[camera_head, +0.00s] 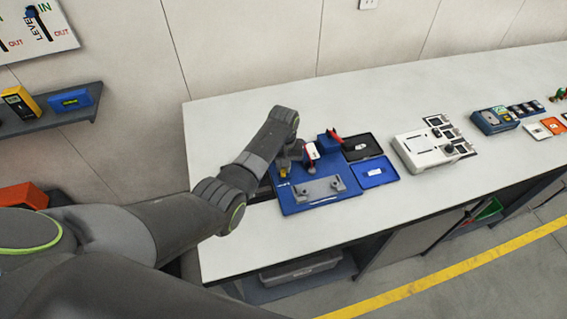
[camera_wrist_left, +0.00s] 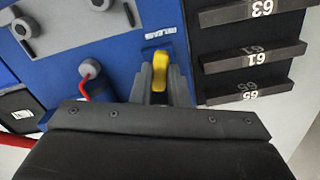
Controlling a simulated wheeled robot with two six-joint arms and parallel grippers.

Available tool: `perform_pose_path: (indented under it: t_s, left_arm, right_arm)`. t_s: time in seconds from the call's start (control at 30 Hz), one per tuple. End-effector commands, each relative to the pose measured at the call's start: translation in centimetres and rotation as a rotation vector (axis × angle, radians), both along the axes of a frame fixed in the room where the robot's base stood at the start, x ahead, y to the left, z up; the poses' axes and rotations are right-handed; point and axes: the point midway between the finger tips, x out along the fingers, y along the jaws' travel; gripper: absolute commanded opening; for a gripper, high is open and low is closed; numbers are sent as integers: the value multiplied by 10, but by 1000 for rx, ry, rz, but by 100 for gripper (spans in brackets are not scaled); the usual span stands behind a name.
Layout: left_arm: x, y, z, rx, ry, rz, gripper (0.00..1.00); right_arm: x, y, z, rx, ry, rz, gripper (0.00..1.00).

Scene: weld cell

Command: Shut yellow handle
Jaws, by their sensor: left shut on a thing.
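The yellow handle (camera_wrist_left: 160,68) stands up from a blue fixture board (camera_wrist_left: 130,45) in the left wrist view, and a small bit of yellow (camera_head: 283,172) shows in the head view near the board's left edge. My left gripper (camera_wrist_left: 161,86) has its two fingers closed around the lower part of the yellow handle, one on each side. In the head view the left gripper (camera_head: 286,163) reaches down over the left part of the blue board (camera_head: 290,205), partly hidden by its own wrist. My right gripper is in neither view.
A red-handled clamp with a grey knob (camera_wrist_left: 89,68) sits close beside my gripper. A grey bracket (camera_head: 320,189) lies on the board. Dark numbered blocks (camera_wrist_left: 250,55) stand beside it. Black and blue trays (camera_head: 373,171) and a white device (camera_head: 427,150) are farther right.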

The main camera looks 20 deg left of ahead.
Motion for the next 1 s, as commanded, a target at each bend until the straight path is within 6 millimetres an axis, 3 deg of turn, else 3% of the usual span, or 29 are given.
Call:
perform_pose_path:
  t_s: [0.5,1.0]
  left_arm:
    - [1,0,3,0,-2,-484,0]
    - [2,0,2,1,-3,-946,0]
  right_arm:
    - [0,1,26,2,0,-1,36]
    - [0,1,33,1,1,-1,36]
